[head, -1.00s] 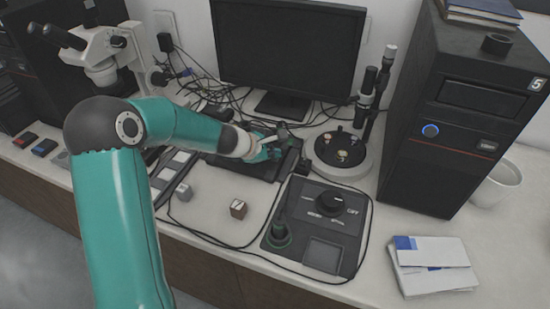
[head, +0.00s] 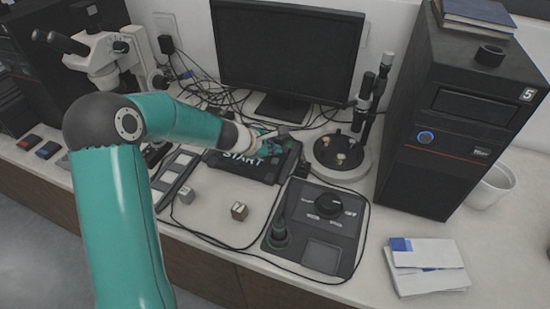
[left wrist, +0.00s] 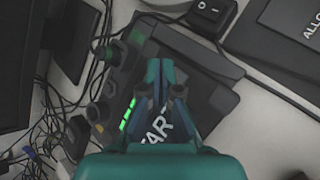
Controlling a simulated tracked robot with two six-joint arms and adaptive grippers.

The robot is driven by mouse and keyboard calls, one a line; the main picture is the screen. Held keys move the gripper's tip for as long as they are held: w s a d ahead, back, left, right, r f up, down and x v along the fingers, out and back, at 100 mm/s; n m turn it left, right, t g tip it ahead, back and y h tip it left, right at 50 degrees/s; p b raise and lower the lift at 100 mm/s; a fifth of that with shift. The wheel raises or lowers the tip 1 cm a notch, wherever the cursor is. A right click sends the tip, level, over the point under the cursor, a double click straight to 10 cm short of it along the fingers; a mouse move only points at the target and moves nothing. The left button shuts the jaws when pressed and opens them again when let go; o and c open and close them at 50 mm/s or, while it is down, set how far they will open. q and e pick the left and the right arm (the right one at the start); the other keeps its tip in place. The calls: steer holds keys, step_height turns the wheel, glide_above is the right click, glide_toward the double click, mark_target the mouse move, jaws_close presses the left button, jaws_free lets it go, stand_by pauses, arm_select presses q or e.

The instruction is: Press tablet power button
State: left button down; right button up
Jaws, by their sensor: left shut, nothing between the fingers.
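The tablet (head: 222,166) is a dark slab lying in front of the monitor, with the lit word START on its screen. In the left wrist view the tablet (left wrist: 222,66) is partly covered by my fingers, with lit green bars and part of the white lettering showing. My left gripper (head: 276,143) is shut and empty over the tablet's far right part; it also shows in the left wrist view (left wrist: 165,72). I cannot tell whether the fingertips touch the tablet. I cannot make out the power button for certain. My right gripper is out of view.
A black monitor (head: 285,45) stands behind, with loose cables around it. A small black switch box (left wrist: 208,15) sits beside the tablet. A round-based stand (head: 345,160) and a dark control panel (head: 350,232) are at right. A small cube (head: 239,211) lies on open bench.

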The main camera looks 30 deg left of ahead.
mark_target(274, 162)
arm_select(q)
steer(key=shift+r+p, duration=1.4)
steer(key=shift+r, duration=0.5)
steer(key=shift+f, duration=0.1)
